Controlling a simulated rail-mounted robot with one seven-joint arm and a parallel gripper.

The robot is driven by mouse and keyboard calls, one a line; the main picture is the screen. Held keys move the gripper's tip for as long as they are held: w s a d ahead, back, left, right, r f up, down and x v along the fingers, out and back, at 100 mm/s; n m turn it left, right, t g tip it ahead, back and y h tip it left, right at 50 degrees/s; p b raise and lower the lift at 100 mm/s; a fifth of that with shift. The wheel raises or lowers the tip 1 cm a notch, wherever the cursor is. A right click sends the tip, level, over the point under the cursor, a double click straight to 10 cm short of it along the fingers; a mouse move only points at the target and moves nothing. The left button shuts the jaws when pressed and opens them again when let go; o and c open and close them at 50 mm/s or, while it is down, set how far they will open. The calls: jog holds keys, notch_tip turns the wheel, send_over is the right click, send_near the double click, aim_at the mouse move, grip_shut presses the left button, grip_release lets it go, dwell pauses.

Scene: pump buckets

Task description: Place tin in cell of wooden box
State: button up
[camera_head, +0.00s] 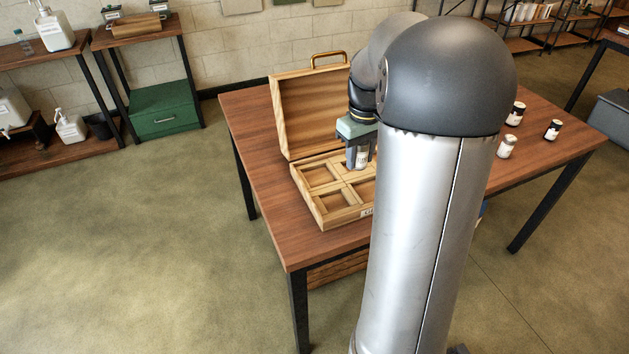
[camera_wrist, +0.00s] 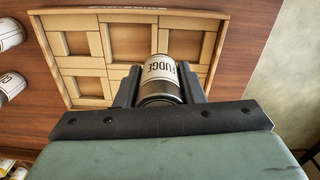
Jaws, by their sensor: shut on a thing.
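The open wooden box (camera_head: 342,217) stands on the table with its lid raised at the back. Its visible cells look empty; my arm hides its right part in the head view. The box's dividers also show in the wrist view (camera_wrist: 97,45). My gripper (camera_head: 360,160) is shut on a tin with a white label reading FUDGE (camera_wrist: 160,72) and a dark band. The tin is upright or nearly so between the fingers in the head view, over the rear right part of the visible cells. I cannot tell its exact height above the box.
The raised lid (camera_head: 312,108) stands close behind and left of my gripper. Shelves line the wall.

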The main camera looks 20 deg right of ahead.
jog(key=shift+s+d, duration=0.15)
jog(key=shift+d, duration=0.25)
jog(key=w+a+f+p, duration=0.1)
jog(key=w+a+f, duration=0.2)
jog(key=w, duration=0.4)
send_over(319, 179)
jog(key=s, duration=0.1)
jog(key=f, duration=0.5)
jog(key=shift+d+f, duration=0.1)
jog(key=shift+d, duration=0.15)
jog(key=shift+w+a+f, duration=0.15)
jog(key=shift+w+f, duration=0.1)
jog(key=shift+f, duration=0.1)
jog(key=shift+w+a+f, duration=0.1)
jog(key=shift+w+f, duration=0.05)
jog(key=shift+f, duration=0.8)
jog(key=shift+w+f, duration=0.1)
jog(key=shift+f, duration=0.85)
jog(key=shift+f, duration=0.2)
jog(key=o, duration=0.7)
